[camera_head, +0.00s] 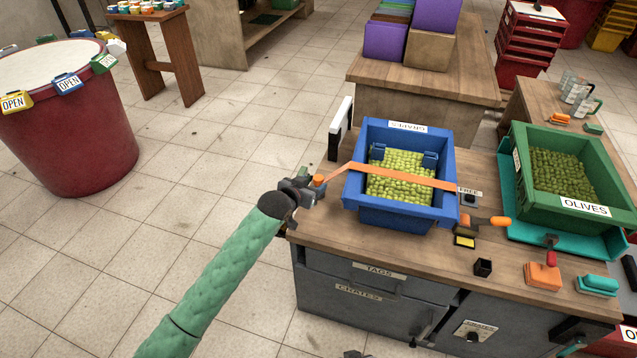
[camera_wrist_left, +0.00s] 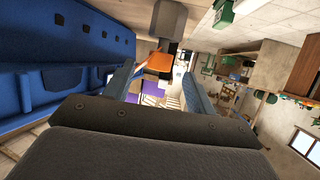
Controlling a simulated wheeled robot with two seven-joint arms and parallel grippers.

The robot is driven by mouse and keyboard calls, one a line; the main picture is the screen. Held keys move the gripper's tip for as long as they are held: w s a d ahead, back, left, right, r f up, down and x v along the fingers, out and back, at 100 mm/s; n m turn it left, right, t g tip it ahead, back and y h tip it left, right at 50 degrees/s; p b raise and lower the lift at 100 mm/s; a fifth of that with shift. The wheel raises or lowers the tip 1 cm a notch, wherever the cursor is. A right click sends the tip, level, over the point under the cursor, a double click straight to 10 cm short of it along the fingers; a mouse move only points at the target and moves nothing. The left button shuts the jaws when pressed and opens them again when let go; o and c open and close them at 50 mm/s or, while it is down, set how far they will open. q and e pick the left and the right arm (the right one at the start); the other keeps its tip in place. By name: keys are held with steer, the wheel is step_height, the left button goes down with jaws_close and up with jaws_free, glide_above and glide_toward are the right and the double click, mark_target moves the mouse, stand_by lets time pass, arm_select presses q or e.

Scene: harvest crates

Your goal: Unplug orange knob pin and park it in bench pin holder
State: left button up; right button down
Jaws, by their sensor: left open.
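The orange knob pin (camera_head: 318,180) sits at the left end of an orange strap (camera_head: 410,177) that crosses the blue grapes crate (camera_head: 380,215). My left gripper (camera_head: 304,184) is just left of the knob. In the left wrist view, my open left gripper (camera_wrist_left: 158,88) has a finger on each side, and an orange part (camera_wrist_left: 158,62), apparently the knob, shows ahead between them. I cannot tell whether they touch it. A small black open cup (camera_head: 483,268), perhaps the pin holder, stands on the bench in front of the crate. My right gripper is not in view.
The wooden bench (camera_head: 330,233) also holds a black and yellow pad (camera_head: 464,241), an orange-ended lever (camera_head: 490,221), a green olives crate (camera_head: 540,205) and an orange block (camera_head: 543,275). An upright white-and-black panel (camera_head: 341,128) stands behind the knob.

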mark_target(319, 176)
arm_select(q)
steer(key=x, duration=0.5)
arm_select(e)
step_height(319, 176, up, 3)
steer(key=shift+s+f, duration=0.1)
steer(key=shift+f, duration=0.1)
